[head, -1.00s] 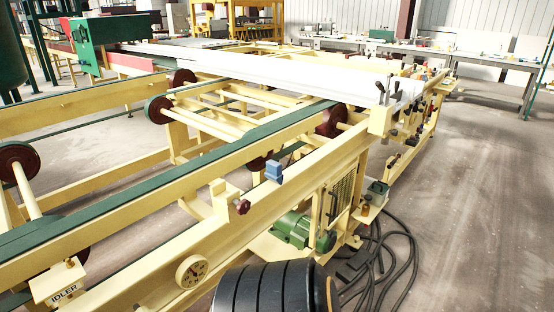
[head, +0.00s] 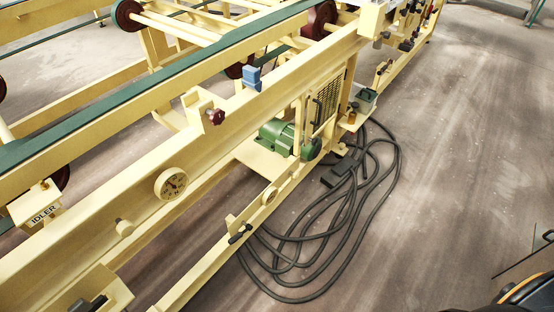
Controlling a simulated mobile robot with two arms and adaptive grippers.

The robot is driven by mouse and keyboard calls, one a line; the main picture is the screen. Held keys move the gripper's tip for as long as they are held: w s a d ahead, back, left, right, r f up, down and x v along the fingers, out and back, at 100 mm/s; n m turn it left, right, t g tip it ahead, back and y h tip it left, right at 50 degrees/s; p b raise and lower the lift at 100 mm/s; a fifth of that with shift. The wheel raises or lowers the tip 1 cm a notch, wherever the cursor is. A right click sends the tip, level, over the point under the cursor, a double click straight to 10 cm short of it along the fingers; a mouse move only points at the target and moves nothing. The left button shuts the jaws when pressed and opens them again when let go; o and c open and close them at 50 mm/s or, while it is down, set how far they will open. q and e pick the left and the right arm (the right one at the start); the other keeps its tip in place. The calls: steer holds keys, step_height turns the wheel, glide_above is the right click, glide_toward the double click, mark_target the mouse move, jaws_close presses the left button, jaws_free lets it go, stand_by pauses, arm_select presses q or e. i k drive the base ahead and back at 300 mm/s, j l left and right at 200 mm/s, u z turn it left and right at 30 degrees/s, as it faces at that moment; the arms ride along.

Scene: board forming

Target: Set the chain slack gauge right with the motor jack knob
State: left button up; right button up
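A black-handled knob (head: 240,234) is on the same lower rail, left of and below the small gauge. A dark red knob (head: 216,116) is on a bracket on the upper beam. I cannot tell from labels which are the chain slack gauge and motor jack knob. Neither gripper is in view.
Black cables (head: 345,215) lie coiled on the floor right of the lower rail. An IDLER plate (head: 43,214) is at the left. The floor (head: 450,150) on the right is mostly clear.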

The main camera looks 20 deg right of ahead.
mark_target(295, 175)
steer(key=z, duration=0.7)
steer(key=u, duration=0.35)
steer(key=i+l+u, duration=0.15)
steer(key=u, duration=0.2)
steer(key=i+l+u, duration=0.1)
steer(key=l+u, duration=0.6)
steer(key=i, duration=0.05)
